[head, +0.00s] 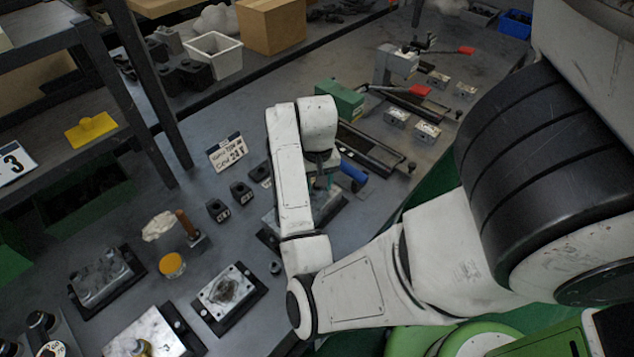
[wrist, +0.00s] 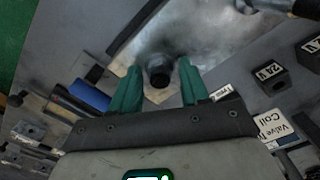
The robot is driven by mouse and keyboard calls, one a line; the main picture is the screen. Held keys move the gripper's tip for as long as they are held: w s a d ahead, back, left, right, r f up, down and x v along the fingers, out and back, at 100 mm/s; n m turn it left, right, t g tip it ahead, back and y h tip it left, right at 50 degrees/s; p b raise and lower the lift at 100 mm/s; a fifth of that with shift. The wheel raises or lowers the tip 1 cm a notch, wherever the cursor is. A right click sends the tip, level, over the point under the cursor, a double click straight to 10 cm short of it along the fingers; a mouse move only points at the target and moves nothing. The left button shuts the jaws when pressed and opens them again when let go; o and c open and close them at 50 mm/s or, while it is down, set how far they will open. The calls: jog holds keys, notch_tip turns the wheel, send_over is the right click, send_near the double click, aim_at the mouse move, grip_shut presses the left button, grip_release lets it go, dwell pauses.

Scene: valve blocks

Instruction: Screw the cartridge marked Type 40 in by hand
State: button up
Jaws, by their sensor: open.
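My gripper (head: 322,182) is over a metal valve block (head: 328,205) on a dark base plate, partly hidden by my arm. In the wrist view its two green fingers (wrist: 160,70) are apart. A dark round cartridge-like part (wrist: 159,76) stands between the fingertips on the shiny block (wrist: 215,45). A gap seems to show on both sides of it; contact cannot be told. I can read no Type 40 mark.
Black coils (head: 218,210) stand left of the block, with a label card (head: 227,152) behind them. A blue handle (head: 353,172) is close on the right. More blocks (head: 228,289), a yellow-topped pot (head: 172,264) and a brush (head: 188,225) fill the left. Shelf posts (head: 155,95) rise behind.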

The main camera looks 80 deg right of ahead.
dwell(0.7)
jog(key=c, duration=0.8)
jog(key=m, duration=0.5)
grip_shut()
jog(key=m, duration=0.5)
jog(key=shift+w+m, duration=0.1)
jog(key=shift+m, duration=0.2)
jog(key=m, duration=0.5)
jog(key=shift+m, duration=0.3)
jog(key=m, duration=0.5)
